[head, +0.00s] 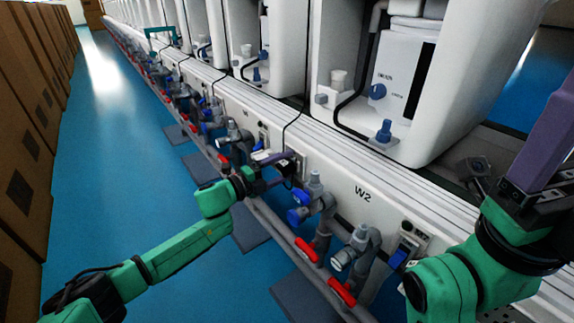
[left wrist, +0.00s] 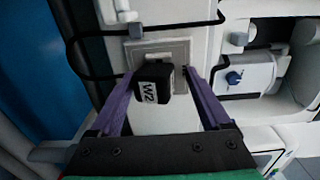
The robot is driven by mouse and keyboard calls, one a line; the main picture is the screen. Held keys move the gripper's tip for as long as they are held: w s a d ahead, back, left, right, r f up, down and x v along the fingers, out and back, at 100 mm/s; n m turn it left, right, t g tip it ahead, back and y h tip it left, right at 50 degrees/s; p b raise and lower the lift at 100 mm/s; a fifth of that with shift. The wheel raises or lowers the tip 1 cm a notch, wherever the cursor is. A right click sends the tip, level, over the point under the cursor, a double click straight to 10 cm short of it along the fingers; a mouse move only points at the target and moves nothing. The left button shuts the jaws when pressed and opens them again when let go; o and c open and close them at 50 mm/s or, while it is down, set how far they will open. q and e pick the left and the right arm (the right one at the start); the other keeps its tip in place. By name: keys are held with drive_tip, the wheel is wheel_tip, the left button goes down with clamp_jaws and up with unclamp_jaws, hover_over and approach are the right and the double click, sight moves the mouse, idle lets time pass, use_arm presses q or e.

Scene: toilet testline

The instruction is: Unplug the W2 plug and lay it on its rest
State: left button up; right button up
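The W2 plug (left wrist: 152,82), a black block with a white "W2" label, stands at a grey socket plate (left wrist: 180,48) in the left wrist view. My left gripper (left wrist: 160,74) is open, its two purple fingers on either side of the plug with gaps. In the head view my left gripper (head: 278,163) is at the white panel, left of the W2 marking (head: 363,194), and hides most of the plug. My right gripper (head: 545,150) is at the right edge, far from the plug; only one purple finger shows clearly. I cannot make out the plug's rest.
A black cable (head: 289,125) runs down the panel near the left gripper. Grey pipes with blue valves (head: 300,206) and red handles (head: 307,249) stand below and right. White toilets (head: 395,70) line the bench above. Blue floor (head: 100,150) is open at left, beside brown boxes (head: 25,120).

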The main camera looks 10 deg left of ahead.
sight(279, 171)
use_arm(q)
drive_tip(key=shift+d+f, duration=0.1)
drive_tip(key=shift+f, duration=0.1)
idle(0.3)
drive_tip(key=shift+s+f, duration=0.1)
drive_tip(key=shift+f, duration=0.1)
idle(0.3)
clamp_jaws()
drive_tip(key=shift+s, duration=0.1)
drive_tip(key=shift+p+v, duration=0.85)
drive_tip(key=shift+v, duration=2.05)
